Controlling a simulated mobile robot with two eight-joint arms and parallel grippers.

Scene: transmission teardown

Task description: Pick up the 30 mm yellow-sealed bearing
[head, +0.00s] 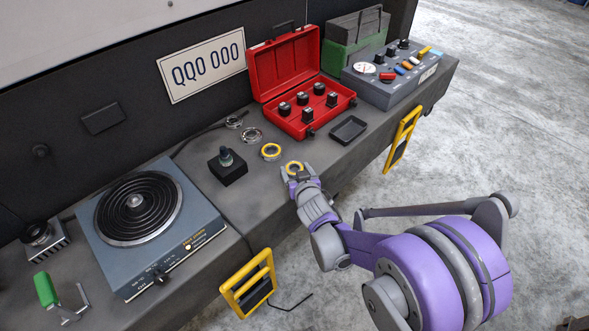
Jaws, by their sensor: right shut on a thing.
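Two ring bearings with yellow seals show on the bench in the head view. One yellow-sealed bearing (294,167) is at the fingertips of my right gripper (295,174), near the bench's front edge. The gripper is shut on this bearing; its near side is partly hidden by the fingers. I cannot tell whether it is lifted off the bench. The other yellow-sealed bearing (271,152) lies free just to the left and behind. I cannot read the size of either. My left gripper is not in view.
Two grey bearings (252,134) (234,122) continue the row behind. A black block with a knob (228,170) stands left. A black tray (348,130) and an open red case (318,133) stand right. A round-plated blue device (190,245) is at far left.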

